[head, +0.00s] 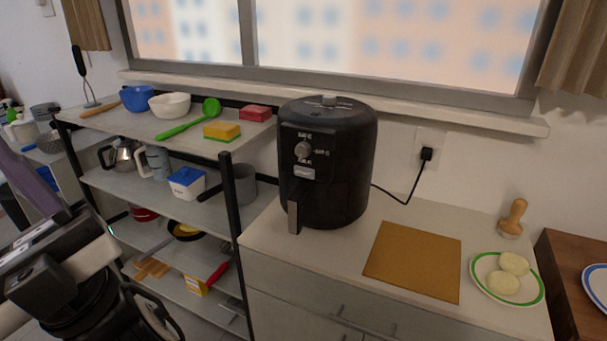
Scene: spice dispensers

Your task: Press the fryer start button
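The fryer (345,165) is a black, rounded air fryer standing upright on the light counter. Its front has a round grey dial (303,150) with white markings around it. Just below the dial is a small pale rectangular panel (304,173); I cannot tell whether this is the start button. A grey handle (294,215) hangs low on the front. A small light-grey piece sits on the lid (330,100). My gripper (150,312) is partly in view at the lower left, in front of the shelves and well apart from the fryer. Its fingers are not clear.
A black-posted shelf rack (231,200) with bowls, utensils and pots stands left of the counter. A brown board (413,262) lies right of the fryer, then a green-rimmed plate (480,285). A cord runs to a wall plug (427,154). The window sill (450,115) juts out behind.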

